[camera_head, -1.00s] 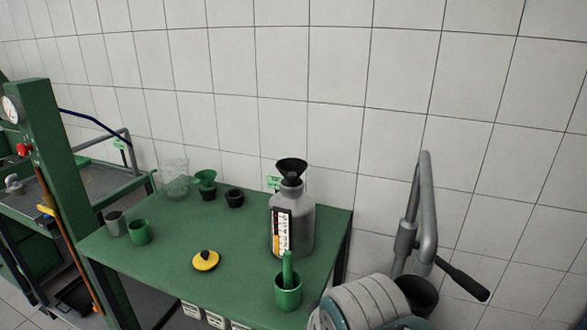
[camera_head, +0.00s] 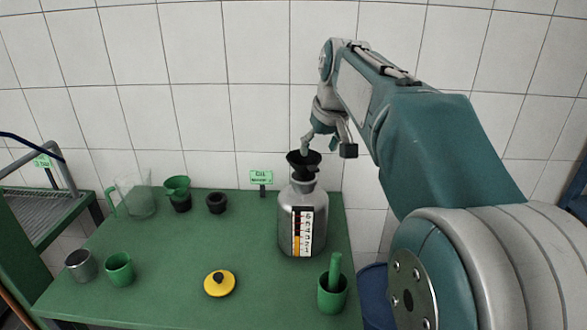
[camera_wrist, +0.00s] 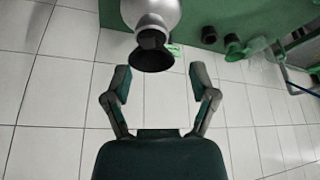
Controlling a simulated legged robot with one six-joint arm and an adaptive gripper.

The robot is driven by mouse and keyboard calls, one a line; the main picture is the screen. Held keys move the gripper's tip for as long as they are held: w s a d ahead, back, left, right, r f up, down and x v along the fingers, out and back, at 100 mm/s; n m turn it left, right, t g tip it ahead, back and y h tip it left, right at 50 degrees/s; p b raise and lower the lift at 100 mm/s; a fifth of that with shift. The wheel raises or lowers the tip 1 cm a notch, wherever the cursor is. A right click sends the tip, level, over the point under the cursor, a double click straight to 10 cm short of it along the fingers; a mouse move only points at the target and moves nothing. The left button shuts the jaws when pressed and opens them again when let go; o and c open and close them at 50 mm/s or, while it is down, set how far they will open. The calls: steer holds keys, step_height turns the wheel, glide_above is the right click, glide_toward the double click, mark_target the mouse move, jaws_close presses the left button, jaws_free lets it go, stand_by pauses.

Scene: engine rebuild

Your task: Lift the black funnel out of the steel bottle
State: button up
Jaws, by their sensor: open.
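The black funnel (camera_head: 303,160) sits in the neck of the steel bottle (camera_head: 294,222), which stands upright at the right back of the green table. My gripper (camera_head: 306,143) is just above the funnel's rim in the head view; whether it touches the rim is unclear there. In the wrist view my gripper (camera_wrist: 158,80) is open, with its two fingers apart and nothing between them. The funnel (camera_wrist: 151,58) lies just beyond the fingertips there, with the bottle (camera_wrist: 150,12) behind it.
A green mortar with pestle (camera_head: 332,292) stands right of the bottle's front. A yellow lid (camera_head: 219,284), a green cup (camera_head: 120,270), a grey cup (camera_head: 81,266), a green funnel (camera_head: 177,187), a black cup (camera_head: 217,204) and a clear jug (camera_head: 135,196) share the green table (camera_head: 160,250).

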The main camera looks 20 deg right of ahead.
steer(key=w+d, duration=0.3)
glide_above(313, 167)
steer(key=s+a, duration=0.1)
steer(key=s, duration=0.1)
step_height(313, 167, down, 4)
steer(key=shift+s+a+f, duration=0.1)
steer(key=f, duration=0.1)
steer(key=w+d+f, duration=0.1)
steer(key=f, duration=0.1)
steer(key=w+f, duration=0.1)
steer(key=shift+d+f, duration=0.35)
steer(key=shift+w+a+f, duration=0.1)
steer(key=shift+a+f, duration=0.05)
steer(key=shift+f, duration=0.15)
steer(key=shift+a+f, duration=0.1)
steer(key=shift+a, duration=0.15)
steer(key=c, duration=0.9)
steer(key=shift+d, duration=0.2)
jaws_close()
